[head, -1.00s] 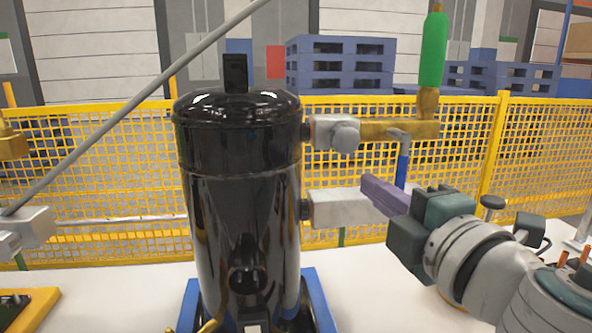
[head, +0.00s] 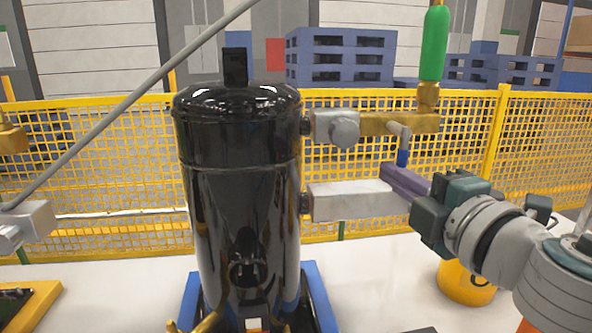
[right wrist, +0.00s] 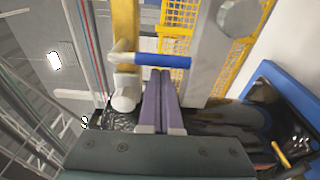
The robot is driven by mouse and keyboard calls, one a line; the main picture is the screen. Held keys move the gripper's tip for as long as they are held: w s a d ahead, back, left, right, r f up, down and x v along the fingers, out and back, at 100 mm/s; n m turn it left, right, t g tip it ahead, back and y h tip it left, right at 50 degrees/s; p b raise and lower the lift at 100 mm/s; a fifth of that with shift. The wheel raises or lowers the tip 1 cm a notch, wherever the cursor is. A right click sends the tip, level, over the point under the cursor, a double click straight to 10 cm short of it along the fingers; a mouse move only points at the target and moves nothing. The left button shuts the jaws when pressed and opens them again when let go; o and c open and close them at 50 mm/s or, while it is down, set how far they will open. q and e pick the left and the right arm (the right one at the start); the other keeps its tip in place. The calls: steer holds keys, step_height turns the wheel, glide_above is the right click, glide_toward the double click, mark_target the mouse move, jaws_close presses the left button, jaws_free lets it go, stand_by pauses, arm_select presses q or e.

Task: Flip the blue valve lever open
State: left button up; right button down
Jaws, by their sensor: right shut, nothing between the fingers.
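The blue valve lever (head: 402,158) hangs from a light grey bent stem below the brass valve body (head: 400,123), to the right of the black compressor tank (head: 240,190). My right gripper (head: 386,172) has purple fingers, shut together and empty. In the head view its tips are just below the visible blue grip and may hide its lower part. In the right wrist view the blue lever (right wrist: 163,61) runs sideways across the ends of the shut fingers (right wrist: 158,74), very close to them. I cannot tell whether they touch. My left gripper is not in view.
A grey horizontal block (head: 360,200) juts from the tank just below my fingers. A yellow mesh fence (head: 110,150) stands behind.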

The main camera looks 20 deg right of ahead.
steer(key=shift+s+d+f+n+p, duration=0.1)
steer(key=shift+d+n+p, duration=0.4)
steer(key=shift+n, duration=0.5)
steer(key=s+d+r+n+g+h+p, duration=0.1)
steer(key=d+r+n+g+p, duration=0.1)
steer(key=d+n+p, duration=0.4)
steer(key=r+n+p, duration=0.1)
steer(key=n+p, duration=0.3)
steer(key=n, duration=0.3)
steer(key=shift+s+r+h, duration=0.2)
steer(key=shift+r+h, duration=0.1)
steer(key=shift+h, duration=0.1)
steer(key=shift+r, duration=0.1)
stand_by(0.6)
step_height(320, 180, down, 4)
steer(key=b, duration=0.5)
steer(key=v, duration=0.9)
steer(key=shift+p, duration=0.45)
